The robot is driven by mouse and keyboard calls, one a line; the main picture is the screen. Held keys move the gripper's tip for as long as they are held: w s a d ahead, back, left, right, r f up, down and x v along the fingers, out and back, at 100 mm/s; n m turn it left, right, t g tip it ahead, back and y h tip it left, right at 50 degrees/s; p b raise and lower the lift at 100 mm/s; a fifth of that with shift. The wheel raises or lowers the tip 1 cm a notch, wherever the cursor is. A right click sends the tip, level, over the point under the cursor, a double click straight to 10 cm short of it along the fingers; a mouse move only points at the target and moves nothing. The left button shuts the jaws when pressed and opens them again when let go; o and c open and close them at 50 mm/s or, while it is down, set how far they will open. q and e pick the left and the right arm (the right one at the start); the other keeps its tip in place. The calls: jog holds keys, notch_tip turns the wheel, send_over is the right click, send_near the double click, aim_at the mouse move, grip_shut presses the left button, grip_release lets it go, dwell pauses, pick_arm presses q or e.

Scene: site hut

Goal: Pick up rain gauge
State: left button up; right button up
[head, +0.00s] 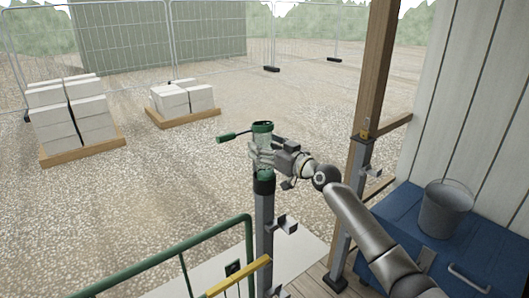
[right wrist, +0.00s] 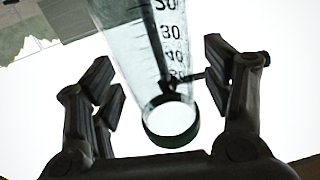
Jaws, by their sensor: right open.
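The rain gauge (head: 263,129) is a clear tube with a green rim, standing upright at the top of a grey post. In the right wrist view the clear tube (right wrist: 152,45) shows black marks and numbers, with a green ring around its near end. My right gripper (head: 259,156) is at the gauge and hides part of it in the head view. In the wrist view the right gripper (right wrist: 160,85) is open, with one finger on each side of the tube and light gaps beside it. My left gripper is not in view.
The grey post (head: 264,225) carries a bracket, and a green railing (head: 175,255) stands to its left. A wooden post (head: 374,80) stands to the right. A metal bucket (head: 446,210) sits on a blue chest (head: 400,215). Gravel with pallets of white blocks lies beyond.

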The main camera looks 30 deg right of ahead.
jog(key=c, duration=1.2)
jog(key=shift+r, duration=0.1)
